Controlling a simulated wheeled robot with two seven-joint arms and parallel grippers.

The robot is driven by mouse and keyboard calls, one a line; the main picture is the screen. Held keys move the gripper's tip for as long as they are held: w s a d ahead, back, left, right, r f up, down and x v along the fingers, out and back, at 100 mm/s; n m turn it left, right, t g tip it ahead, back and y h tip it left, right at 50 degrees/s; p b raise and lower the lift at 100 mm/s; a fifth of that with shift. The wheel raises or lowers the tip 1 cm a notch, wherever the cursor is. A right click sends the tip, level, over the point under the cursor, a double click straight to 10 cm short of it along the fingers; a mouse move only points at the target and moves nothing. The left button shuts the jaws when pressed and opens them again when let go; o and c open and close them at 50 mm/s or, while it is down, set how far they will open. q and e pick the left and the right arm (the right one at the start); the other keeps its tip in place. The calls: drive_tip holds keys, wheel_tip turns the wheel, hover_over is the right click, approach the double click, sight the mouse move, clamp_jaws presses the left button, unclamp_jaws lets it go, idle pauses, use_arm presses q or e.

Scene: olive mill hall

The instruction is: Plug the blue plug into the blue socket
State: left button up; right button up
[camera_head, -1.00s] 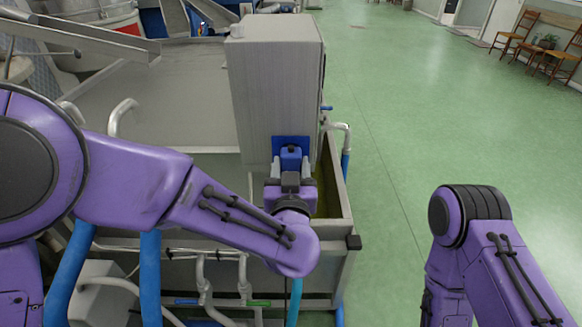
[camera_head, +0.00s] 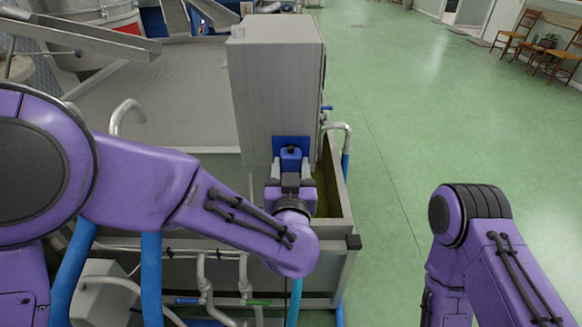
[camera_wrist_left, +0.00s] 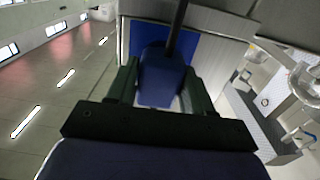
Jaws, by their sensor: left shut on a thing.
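The blue plug (camera_head: 291,157) is held upright between the fingers of my left gripper (camera_head: 291,167), against the front of the grey box. The blue socket (camera_head: 278,146) is a blue plate on the lower front of that box, directly behind the plug. In the left wrist view the plug (camera_wrist_left: 160,78) sits between both dark fingers, in front of the blue socket plate (camera_wrist_left: 205,48). The plug hides the socket's opening, so I cannot tell how deep it is in. My right arm shows at the lower right, but its gripper is out of view.
The grey box (camera_head: 275,85) stands at the right end of a metal tank (camera_head: 180,90). Pipes (camera_head: 200,275) and blue hoses run below the tank's front. The green floor (camera_head: 420,100) to the right is clear, with wooden chairs (camera_head: 517,32) far back.

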use_arm(q)
drive_tip(key=shift+w, duration=0.55)
idle(0.4)
drive_tip(key=o, duration=1.1)
drive_tip(key=shift+c, duration=0.2)
drive_tip(key=shift+s, duration=0.1)
drive_tip(key=shift+s, duration=0.3)
drive_tip(key=s+b, duration=0.2)
drive_tip(key=s, duration=0.7)
drive_tip(key=shift+s, duration=0.4)
